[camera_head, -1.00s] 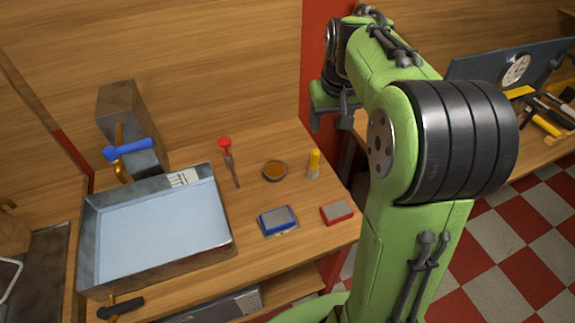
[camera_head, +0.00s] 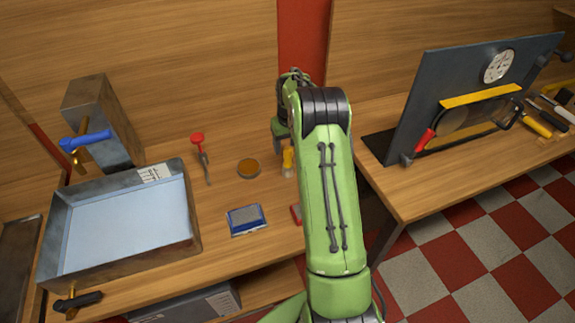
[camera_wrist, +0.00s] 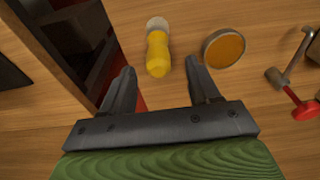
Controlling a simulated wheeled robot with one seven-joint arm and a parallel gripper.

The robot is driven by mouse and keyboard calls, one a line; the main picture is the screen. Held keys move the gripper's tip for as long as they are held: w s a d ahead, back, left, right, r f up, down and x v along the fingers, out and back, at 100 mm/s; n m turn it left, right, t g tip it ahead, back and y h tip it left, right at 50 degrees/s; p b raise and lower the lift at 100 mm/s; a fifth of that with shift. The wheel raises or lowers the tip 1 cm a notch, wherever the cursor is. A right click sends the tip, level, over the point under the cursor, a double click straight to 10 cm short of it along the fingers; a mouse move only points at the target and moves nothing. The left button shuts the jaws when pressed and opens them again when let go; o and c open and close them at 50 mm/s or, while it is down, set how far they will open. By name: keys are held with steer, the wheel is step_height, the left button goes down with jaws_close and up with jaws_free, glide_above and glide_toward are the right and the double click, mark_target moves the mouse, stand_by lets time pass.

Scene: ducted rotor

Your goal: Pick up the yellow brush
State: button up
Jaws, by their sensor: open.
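The yellow brush (camera_wrist: 158,56) has a yellow handle and a pale round end. In the wrist view it lies ahead of my gripper (camera_wrist: 162,82), roughly between the lines of the two fingers. The fingers are open and empty, and I see no contact with the brush. In the head view the brush (camera_head: 288,160) stands near the right edge of the left workbench, partly hidden by my arm. My gripper (camera_head: 279,143) is close above and beside it there, its fingers mostly hidden.
A small round dish of orange-brown stuff (camera_head: 248,168) is close left of the brush. A red-handled tool (camera_head: 203,155), a blue box (camera_head: 246,219) and a partly hidden red box (camera_head: 296,214) are nearby. A metal tray (camera_head: 185,235) fills the bench's left. A gap separates the right bench (camera_head: 405,195).

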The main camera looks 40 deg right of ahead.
mark_target(288, 155)
steer(key=f, duration=0.5)
steer(key=shift+w+d+f+b, duration=0.15)
steer(key=shift+w+f+b, duration=0.05)
steer(key=shift+f+b, duration=0.1)
steer(key=shift+r, duration=0.15)
steer(key=shift+c, duration=0.4)
steer(key=c, duration=1)
step_height(288, 155, up, 10)
steer(key=shift+p, duration=0.75)
steer(key=shift+c, duration=0.2)
